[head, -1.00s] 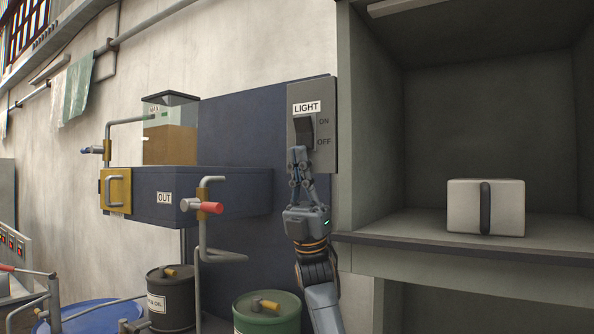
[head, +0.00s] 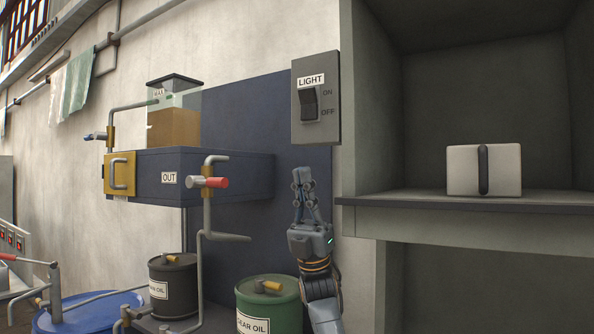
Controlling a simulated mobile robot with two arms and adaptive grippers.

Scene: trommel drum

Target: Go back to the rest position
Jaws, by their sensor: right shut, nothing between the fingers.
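My right gripper (head: 302,174) is in the head view, pointing up, with its fingers together and nothing between them. It is below the grey light switch panel (head: 329,128) and apart from it. The panel has a dark rocker switch (head: 308,103) with ON marked above OFF. My left gripper is not in view.
A shelf (head: 440,206) on the right holds a white box (head: 510,170) with a dark stripe. A blue OUT box (head: 230,178) with a red-tipped crank (head: 214,183) is to the left. A green gear oil drum (head: 285,318) and dark drum (head: 182,286) stand below.

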